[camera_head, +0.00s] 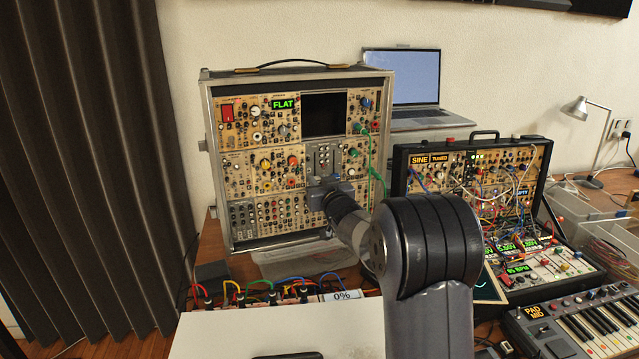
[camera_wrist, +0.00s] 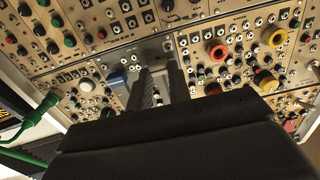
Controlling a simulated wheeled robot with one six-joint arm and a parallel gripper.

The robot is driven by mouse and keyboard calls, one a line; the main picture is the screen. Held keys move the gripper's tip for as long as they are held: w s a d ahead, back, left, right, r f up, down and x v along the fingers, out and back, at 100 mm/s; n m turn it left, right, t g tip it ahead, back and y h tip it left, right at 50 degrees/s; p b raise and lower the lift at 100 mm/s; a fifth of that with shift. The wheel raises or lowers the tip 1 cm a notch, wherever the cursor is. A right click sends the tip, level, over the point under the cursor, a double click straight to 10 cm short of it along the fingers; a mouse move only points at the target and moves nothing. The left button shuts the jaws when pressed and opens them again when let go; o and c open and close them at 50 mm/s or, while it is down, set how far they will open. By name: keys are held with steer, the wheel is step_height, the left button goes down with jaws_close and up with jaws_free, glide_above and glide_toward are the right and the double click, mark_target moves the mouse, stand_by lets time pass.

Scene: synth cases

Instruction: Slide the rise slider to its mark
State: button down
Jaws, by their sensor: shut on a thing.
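The rise slider sits in the grey slider module (camera_head: 323,158) in the middle of the upright synth case (camera_head: 203,120). My gripper (camera_head: 328,184) reaches the lower part of this module in the head view. In the wrist view my gripper (camera_wrist: 160,72) has its two fingers close together against the panel, shut on the slider cap. The cap is hidden between the fingers, and I cannot read its label or see its mark. A blue cap (camera_wrist: 117,80) shows just left of the fingers in the wrist view.
A green cable (camera_head: 371,150) hangs at the case's right side and also shows in the wrist view (camera_wrist: 38,112). Knobs crowd the panel around the fingers. A second synth case (camera_head: 398,160), a laptop (camera_head: 402,77) and a keyboard (camera_head: 585,325) stand to the right.

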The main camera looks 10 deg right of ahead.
mark_target(315, 152)
steer(key=shift+r, duration=0.1)
step_height(315, 152, up, 7)
steer(key=p, duration=0.4)
steer(key=shift+p, duration=0.3)
steer(key=c, duration=1.7)
jaws_free()
steer(key=o, duration=0.4)
steer(key=shift+s, duration=0.1)
steer(key=s, duration=0.3)
steer(key=s+d+b, duration=0.1)
steer(key=s, duration=0.3)
steer(key=s+b, duration=0.1)
steer(key=s, duration=0.2)
steer(key=shift+s+d, duration=0.3)
